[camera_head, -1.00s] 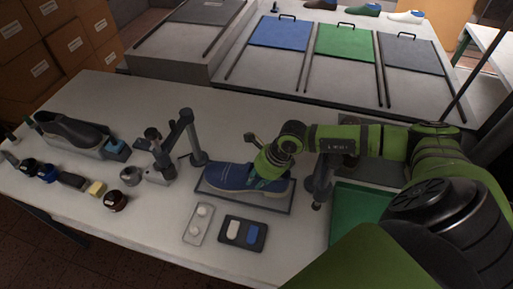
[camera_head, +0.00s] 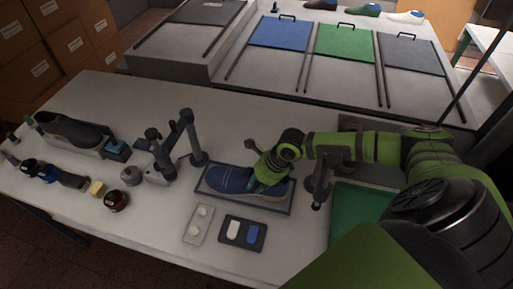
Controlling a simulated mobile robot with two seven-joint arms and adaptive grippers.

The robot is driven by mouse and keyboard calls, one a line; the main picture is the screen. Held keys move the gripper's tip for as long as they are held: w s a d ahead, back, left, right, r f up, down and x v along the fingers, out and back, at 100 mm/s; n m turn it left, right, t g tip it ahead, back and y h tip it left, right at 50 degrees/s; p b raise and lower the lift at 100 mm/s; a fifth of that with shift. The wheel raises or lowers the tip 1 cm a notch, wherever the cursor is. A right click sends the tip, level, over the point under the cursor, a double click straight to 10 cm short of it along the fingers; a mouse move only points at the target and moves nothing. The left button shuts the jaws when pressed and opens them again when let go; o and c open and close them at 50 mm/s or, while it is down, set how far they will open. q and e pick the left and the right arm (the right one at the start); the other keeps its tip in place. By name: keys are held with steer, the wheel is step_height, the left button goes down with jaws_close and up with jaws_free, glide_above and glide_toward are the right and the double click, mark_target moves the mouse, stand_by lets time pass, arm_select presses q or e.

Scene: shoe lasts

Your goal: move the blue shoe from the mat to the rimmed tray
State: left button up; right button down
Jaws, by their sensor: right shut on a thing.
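The blue shoe (camera_head: 230,180) has a pale sole and lies lengthwise over a grey rectangular tray with a dark rim (camera_head: 242,208), its toe to the left. My right gripper (camera_head: 268,183) comes from the right and is shut on the shoe's heel end, hiding part of its upper. I cannot tell whether the sole touches the tray floor. A flat green rectangle (camera_head: 358,212), perhaps the mat, lies to the right, partly covered by my arm. My left gripper is not in view.
Grey jointed stands (camera_head: 190,140) rise left of the shoe, and a grey post (camera_head: 320,185) stands at its right. A two-pad holder (camera_head: 242,233) and a white tray (camera_head: 198,224) lie in front. A dark shoe (camera_head: 72,130) and small jars are at left.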

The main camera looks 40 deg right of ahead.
steer(key=c, duration=1)
jaws_free()
steer(key=shift+c, duration=0.2)
steer(key=shift+f, duration=0.15)
steer(key=v, duration=1.2)
